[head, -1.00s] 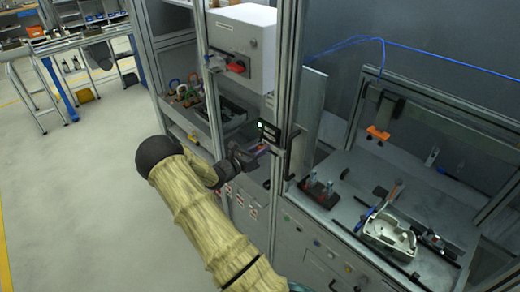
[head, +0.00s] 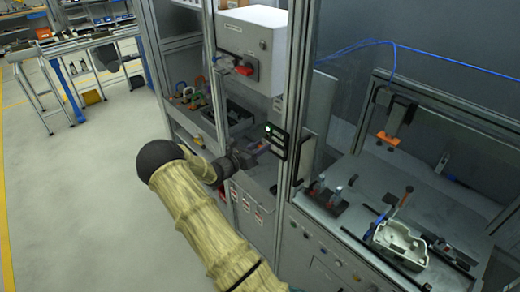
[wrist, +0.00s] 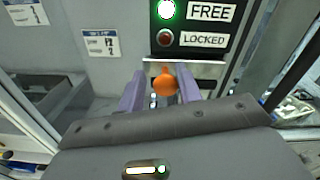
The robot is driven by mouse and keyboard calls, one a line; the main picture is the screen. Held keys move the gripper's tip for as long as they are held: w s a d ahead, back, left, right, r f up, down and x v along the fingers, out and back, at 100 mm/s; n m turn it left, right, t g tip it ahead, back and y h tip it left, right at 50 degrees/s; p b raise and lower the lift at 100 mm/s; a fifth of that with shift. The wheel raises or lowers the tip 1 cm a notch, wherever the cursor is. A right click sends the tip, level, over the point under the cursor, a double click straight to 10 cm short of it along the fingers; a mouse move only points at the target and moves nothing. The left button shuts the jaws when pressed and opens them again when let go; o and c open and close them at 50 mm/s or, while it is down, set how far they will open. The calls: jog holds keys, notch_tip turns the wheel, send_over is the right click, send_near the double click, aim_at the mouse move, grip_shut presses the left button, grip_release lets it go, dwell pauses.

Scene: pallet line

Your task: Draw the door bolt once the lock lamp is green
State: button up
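The lock panel (wrist: 195,25) is black, with a bright green lamp (wrist: 166,9) lit beside FREE and a dim, dark red lamp (wrist: 165,38) beside LOCKED. The green light also shows on the panel in the head view (head: 268,130). The door bolt's orange knob (wrist: 164,82) is just below the panel. My gripper (wrist: 161,90) has one purple finger on each side of the knob. The fingers are apart, with a visible gap at least on the left. In the head view my gripper (head: 262,148) is at the panel; the bolt is hidden there.
A grey metal post (head: 292,100) stands beside the panel. A white box with a red switch (head: 247,67) is above. To the right is a bench with a pale housing (head: 398,243) and clamps. Open floor (head: 80,190) lies to the left.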

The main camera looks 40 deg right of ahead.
jog(key=shift+s, duration=0.1)
dwell(0.3)
jog(key=s+a+b, duration=0.1)
jog(key=a+b, duration=0.5)
jog(key=a, duration=1.1)
jog(key=shift+s+a, duration=0.15)
jog(key=shift+a, duration=0.05)
